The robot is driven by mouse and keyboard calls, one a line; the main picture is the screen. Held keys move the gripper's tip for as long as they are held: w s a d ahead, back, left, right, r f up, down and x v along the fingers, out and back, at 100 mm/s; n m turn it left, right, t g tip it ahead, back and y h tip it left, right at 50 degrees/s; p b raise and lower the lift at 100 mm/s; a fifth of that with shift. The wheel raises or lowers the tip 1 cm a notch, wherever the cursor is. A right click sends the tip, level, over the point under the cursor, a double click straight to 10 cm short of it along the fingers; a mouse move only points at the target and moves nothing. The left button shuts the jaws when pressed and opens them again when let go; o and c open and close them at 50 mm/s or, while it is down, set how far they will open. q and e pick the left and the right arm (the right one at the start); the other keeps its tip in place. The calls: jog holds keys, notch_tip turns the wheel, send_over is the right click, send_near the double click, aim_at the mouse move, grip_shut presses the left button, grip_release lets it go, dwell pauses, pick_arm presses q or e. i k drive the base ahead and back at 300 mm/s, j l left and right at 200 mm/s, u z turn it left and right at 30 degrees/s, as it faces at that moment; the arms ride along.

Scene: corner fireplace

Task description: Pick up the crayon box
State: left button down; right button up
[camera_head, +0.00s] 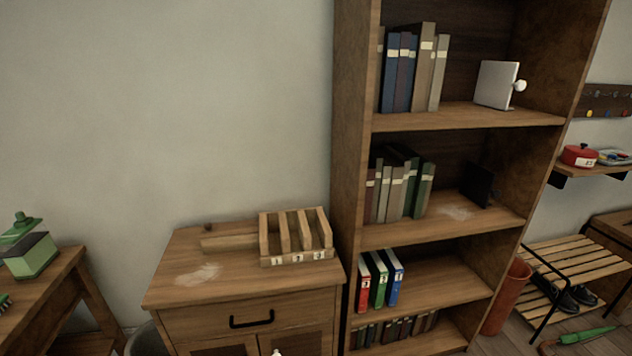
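I cannot make out a crayon box for certain. A small pale tray or box with coloured pieces (612,157) sits on the wall shelf at the far right, beside a red lidded pot; it is too small to tell whether it holds crayons. Neither of my grippers shows in the head view.
A wooden cabinet (225,285) bears a slotted wooden rack (296,237). A tall bookcase (352,150) with books and binders stands beside it. A table (45,295) with a green container (30,255) is at left. A slatted shoe rack (575,262) and orange bin (508,298) stand at right.

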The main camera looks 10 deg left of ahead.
aim_at(250, 241)
jog(key=j+z, duration=0.3)
jog(key=j, duration=0.4)
jog(key=k+j+z, duration=0.1)
jog(key=j+z, duration=0.2)
jog(key=j, duration=0.4)
